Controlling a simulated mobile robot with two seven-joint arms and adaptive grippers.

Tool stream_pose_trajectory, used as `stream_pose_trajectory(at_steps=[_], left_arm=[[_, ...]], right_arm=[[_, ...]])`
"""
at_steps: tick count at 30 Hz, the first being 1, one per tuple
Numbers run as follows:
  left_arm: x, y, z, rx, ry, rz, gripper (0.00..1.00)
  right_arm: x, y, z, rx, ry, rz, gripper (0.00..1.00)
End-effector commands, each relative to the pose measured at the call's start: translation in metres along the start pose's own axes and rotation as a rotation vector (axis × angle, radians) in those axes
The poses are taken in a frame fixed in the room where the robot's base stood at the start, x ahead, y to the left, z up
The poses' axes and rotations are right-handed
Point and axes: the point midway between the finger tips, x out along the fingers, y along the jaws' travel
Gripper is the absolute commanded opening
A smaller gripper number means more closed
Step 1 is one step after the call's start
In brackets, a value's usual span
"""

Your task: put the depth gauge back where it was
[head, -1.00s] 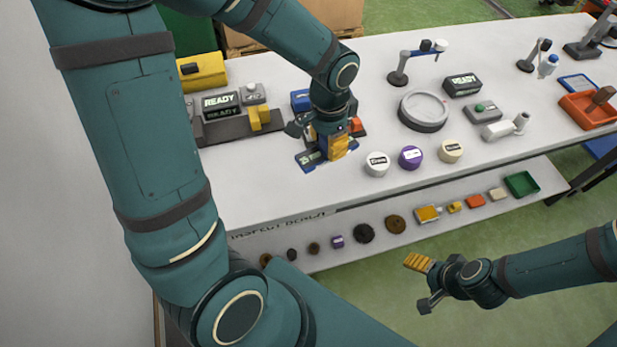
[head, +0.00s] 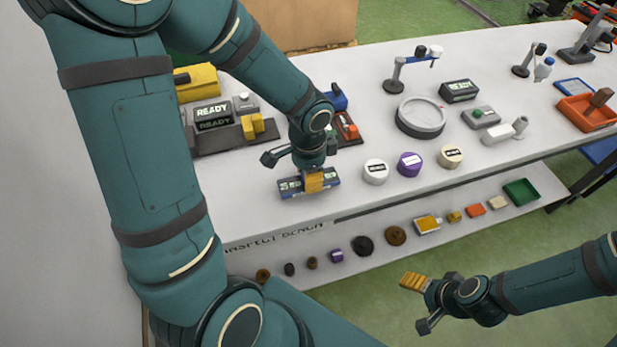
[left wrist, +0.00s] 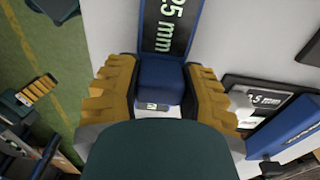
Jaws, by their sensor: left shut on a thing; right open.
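The depth gauge (head: 292,186) is a blue bar-shaped tool with dark displays. My left gripper (head: 314,181) is shut on its middle, close over the bench top near the front edge. I cannot tell whether it touches the bench. In the left wrist view the blue gauge body (left wrist: 158,82) lies between the yellow finger pads, with a display reading about "5 mm", partly cut off. My right gripper (head: 418,303) is open and empty, in front of the bench and its lower shelf.
Behind the left gripper stand a blue item (head: 335,98) and a dark holder with a red block (head: 347,129). White (head: 376,172), purple (head: 410,164) and cream (head: 451,156) round pieces stand to the right. A READY box (head: 213,113) is at left. Bare bench lies left of the gauge.

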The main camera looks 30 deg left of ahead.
Motion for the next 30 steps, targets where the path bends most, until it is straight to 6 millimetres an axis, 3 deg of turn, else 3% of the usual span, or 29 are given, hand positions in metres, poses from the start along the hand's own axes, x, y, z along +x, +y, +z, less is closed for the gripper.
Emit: stream_pose_trajectory(at_steps=[2,13,14,15,16,26,30], left_arm=[[0.009,0.0,0.0,0.0,-0.001,0.001,0.13],[0.012,0.0,0.0,-0.001,0.0,-0.001,0.13],[0.012,0.0,0.0,-0.001,0.0,0.0,0.47],[0.011,0.0,0.0,-0.001,0.0,0.0,0.61],[0.011,0.0,0.0,-0.001,0.0,0.0,0.67],[0.01,0.0,0.0,-0.001,0.0,0.0,0.67],[-0.001,-0.001,0.0,-0.002,0.002,-0.002,0.67]], right_arm=[[0.004,0.001,0.001,-0.001,-0.002,0.0,0.74],[0.006,0.002,0.001,-0.001,-0.001,0.0,0.74],[0.006,0.002,0.001,-0.001,0.0,0.0,0.74],[0.006,0.002,0.001,-0.001,0.0,0.0,0.74],[0.005,0.002,0.001,-0.001,0.0,0.0,0.74],[0.004,0.002,0.0,-0.001,0.0,0.0,0.74],[-0.001,0.0,0.0,0.0,-0.001,0.0,0.74]])
